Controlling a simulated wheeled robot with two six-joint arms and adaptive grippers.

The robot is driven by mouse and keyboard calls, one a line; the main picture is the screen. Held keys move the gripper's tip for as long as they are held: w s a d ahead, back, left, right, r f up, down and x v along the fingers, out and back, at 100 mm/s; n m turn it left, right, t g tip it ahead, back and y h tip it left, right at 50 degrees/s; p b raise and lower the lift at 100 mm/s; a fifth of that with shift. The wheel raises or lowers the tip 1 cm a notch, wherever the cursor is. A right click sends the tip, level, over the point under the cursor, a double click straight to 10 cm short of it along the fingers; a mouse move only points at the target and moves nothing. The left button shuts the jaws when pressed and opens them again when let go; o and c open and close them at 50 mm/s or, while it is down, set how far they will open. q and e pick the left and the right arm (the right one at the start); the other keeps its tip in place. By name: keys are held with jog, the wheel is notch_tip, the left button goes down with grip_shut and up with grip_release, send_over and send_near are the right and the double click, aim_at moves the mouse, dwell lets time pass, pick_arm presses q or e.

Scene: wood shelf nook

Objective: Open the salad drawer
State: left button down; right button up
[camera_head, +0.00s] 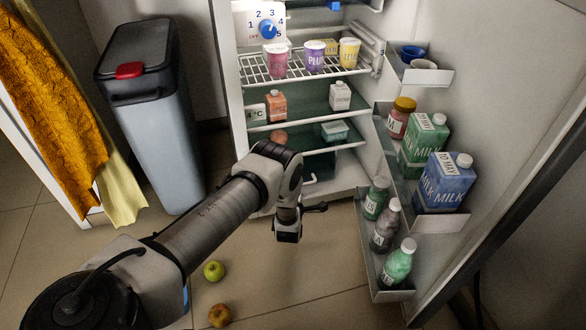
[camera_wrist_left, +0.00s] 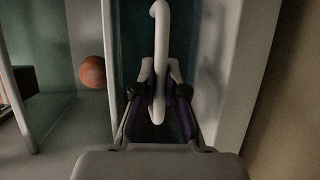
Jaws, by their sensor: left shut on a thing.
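The salad drawer (camera_head: 323,164) is a dark teal-fronted box at the bottom of the open fridge, partly hidden behind my left arm. It appears to sit inside the fridge body. In the left wrist view its dark front (camera_wrist_left: 130,35) lies behind a pale bar handle (camera_wrist_left: 160,45). My left gripper (camera_wrist_left: 160,88) has its fingers on both sides of this handle and is shut on it. My right gripper is not in view.
The open fridge door (camera_head: 490,110) at right holds bottles and cartons in racks (camera_head: 370,245). A grey bin (camera_head: 150,130) stands left. An orange fruit (camera_wrist_left: 92,72) sits left of the handle.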

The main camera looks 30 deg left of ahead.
pick_arm(q)
jog(key=s+d+p, duration=0.4)
jog(key=s+d, duration=0.3)
jog(key=d, duration=0.1)
jog(key=c, duration=1.5)
grip_release()
jog(key=v, duration=1.2)
